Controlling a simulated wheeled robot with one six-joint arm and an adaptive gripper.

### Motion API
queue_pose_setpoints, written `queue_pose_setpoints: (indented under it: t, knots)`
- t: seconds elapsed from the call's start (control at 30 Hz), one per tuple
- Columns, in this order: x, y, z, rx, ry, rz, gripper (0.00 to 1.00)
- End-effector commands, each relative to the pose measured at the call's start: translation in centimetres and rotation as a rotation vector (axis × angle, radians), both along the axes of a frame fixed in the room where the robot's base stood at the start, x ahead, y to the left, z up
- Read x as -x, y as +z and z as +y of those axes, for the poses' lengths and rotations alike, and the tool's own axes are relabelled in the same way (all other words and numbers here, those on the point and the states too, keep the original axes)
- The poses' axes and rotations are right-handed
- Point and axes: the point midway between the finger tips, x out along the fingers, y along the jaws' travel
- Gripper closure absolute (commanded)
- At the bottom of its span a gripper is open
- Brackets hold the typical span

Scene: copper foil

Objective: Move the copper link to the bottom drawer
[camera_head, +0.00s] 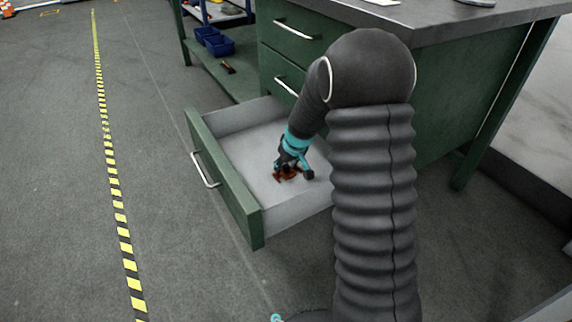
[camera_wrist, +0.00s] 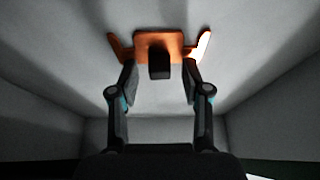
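The copper link (camera_head: 286,176) is an orange-brown piece on the pale floor of the open bottom drawer (camera_head: 226,178). In the wrist view the copper link (camera_wrist: 148,41) shows a flat middle, two angled ends and a dark block (camera_wrist: 160,66) in front of its middle. My gripper (camera_head: 293,170) reaches down into the drawer at the link. In the wrist view my gripper (camera_wrist: 159,72) is open, with one finger on each side of the dark block and a gap to it on both sides. Whether the fingertips touch the link cannot be told.
The drawer walls rise around my gripper. Two closed drawers with silver handles (camera_head: 297,29) are above, in the green workbench (camera_head: 455,100) with a grey top. Blue bins (camera_head: 214,42) stand on the lower shelf behind. The floor left of the drawer is clear.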

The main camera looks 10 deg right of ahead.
Motion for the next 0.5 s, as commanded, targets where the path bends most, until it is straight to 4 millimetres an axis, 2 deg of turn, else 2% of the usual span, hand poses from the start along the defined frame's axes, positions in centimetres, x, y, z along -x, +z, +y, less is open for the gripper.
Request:
queue_pose_setpoints:
  t: [0.27,0.37,0.5]
  knots:
    - [0.0,0.4,0.0,0.0,0.0,0.0,0.53]
    - [0.3,1.3,-0.1,0.0,0.001,-0.002,0.53]
    - [1.2,3.8,-0.4,-0.001,-0.001,-0.004,0.53]
